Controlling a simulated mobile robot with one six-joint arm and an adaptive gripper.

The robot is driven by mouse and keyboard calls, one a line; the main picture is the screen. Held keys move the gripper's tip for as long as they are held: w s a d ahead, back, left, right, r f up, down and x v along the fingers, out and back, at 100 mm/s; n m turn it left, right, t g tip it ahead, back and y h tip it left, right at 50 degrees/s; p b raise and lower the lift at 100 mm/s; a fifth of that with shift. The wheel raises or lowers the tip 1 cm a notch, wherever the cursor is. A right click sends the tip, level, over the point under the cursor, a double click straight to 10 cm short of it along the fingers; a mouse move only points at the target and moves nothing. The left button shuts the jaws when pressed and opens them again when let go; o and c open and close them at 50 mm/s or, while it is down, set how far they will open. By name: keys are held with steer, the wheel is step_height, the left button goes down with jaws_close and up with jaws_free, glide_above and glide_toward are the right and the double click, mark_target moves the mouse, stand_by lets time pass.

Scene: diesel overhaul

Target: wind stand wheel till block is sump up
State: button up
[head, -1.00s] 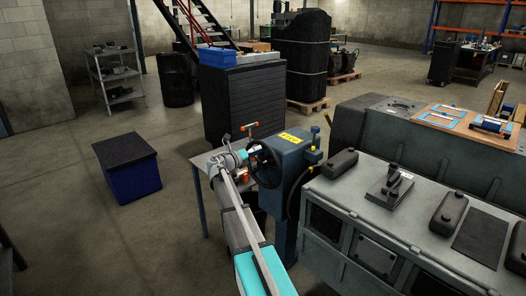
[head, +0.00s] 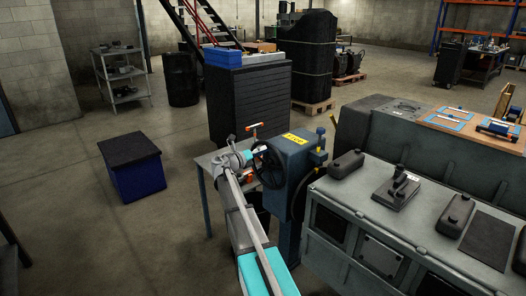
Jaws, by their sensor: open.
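The stand wheel (head: 270,165) is a dark handwheel on the left face of the blue gearbox (head: 296,158), which carries a yellow label and sits on a blue post. The engine block (head: 350,205) is a large grey body to the right of the stand, with several dark covers on its top face. My arm reaches up from the bottom centre. My gripper (head: 257,151) is open at the wheel's upper left rim. I cannot tell whether its fingers touch the rim. The fingertips are small and partly hidden by the wheel.
A small grey table (head: 207,162) stands just left of my wrist. A dark drawer cabinet (head: 245,105) is behind it. A blue bin with a black lid (head: 133,165) stands on the floor at left. Open floor lies left of my arm. A bench with blue-framed parts (head: 470,130) is at right.

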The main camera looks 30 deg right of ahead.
steer(key=shift+a, duration=0.1)
steer(key=s+a, duration=0.1)
steer(key=a, duration=1)
steer(key=shift+s+a, duration=0.35)
steer(key=shift+s, duration=0.05)
stand_by(0.3)
